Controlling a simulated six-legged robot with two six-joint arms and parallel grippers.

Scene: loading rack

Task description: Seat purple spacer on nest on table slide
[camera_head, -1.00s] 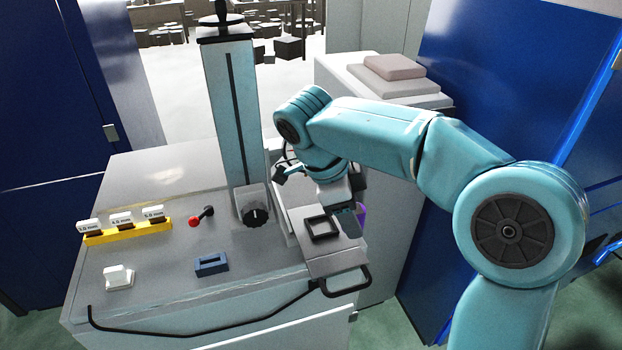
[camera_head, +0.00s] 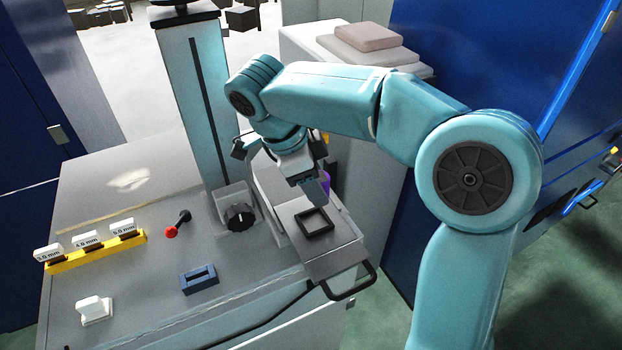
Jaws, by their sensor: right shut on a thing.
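The purple spacer (camera_head: 325,181) shows as a small patch behind my right gripper's fingers; most of it is hidden. My right gripper (camera_head: 316,189) is shut on it, pointing down just behind the nest in the picture. The nest is a black square frame (camera_head: 320,233) lying on the grey plate of the table slide (camera_head: 337,255). The spacer appears above the slide's surface and apart from the nest; its exact height is hard to tell. My left gripper is not in view.
A grey column with a black knob (camera_head: 240,217) stands left of the slide. A red-tipped lever (camera_head: 172,231), a blue block (camera_head: 199,279), a white block (camera_head: 95,310) and a yellow rack (camera_head: 98,252) with labelled pieces are on the bench. A black handle (camera_head: 350,293) fronts the slide.

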